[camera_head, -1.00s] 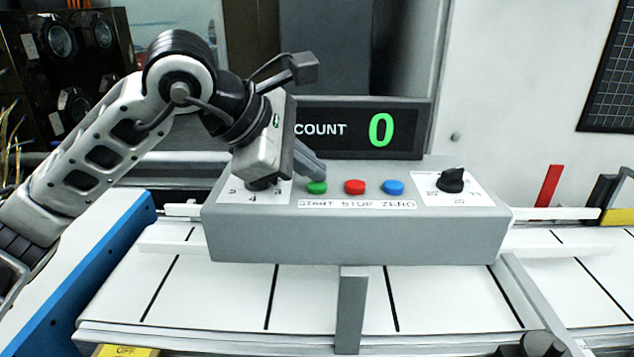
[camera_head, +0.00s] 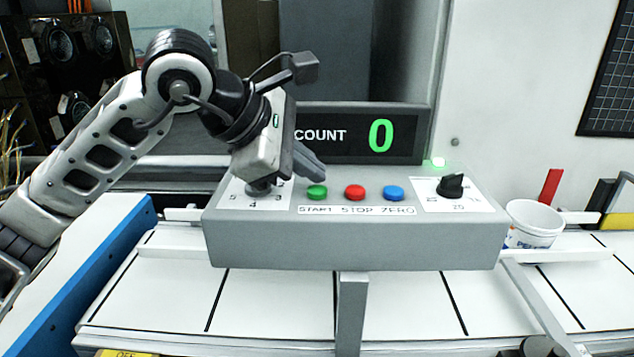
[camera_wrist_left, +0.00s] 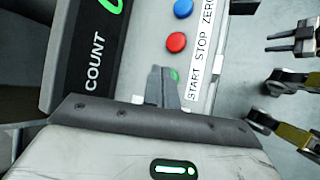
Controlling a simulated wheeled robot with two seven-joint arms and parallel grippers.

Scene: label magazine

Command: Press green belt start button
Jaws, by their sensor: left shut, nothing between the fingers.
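The green start button (camera_head: 317,193) is at the left of the button row on the grey control box (camera_head: 350,243). My left gripper (camera_head: 314,168) is shut and empty, its fingertips just above and behind the button, with a small gap visible. In the left wrist view the shut fingers (camera_wrist_left: 163,82) lie beside the green button (camera_wrist_left: 175,75), partly covering it. The red stop button (camera_head: 355,192) and blue zero button (camera_head: 393,193) are to its right. A small green lamp (camera_head: 438,162) glows at the box's back right.
The count display (camera_head: 362,135) behind the buttons reads 0. A black dial (camera_head: 451,186) is at the box's right; another is partly behind my left gripper. A white tub (camera_head: 534,221) stands at the right on the striped white belt (camera_head: 285,300).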

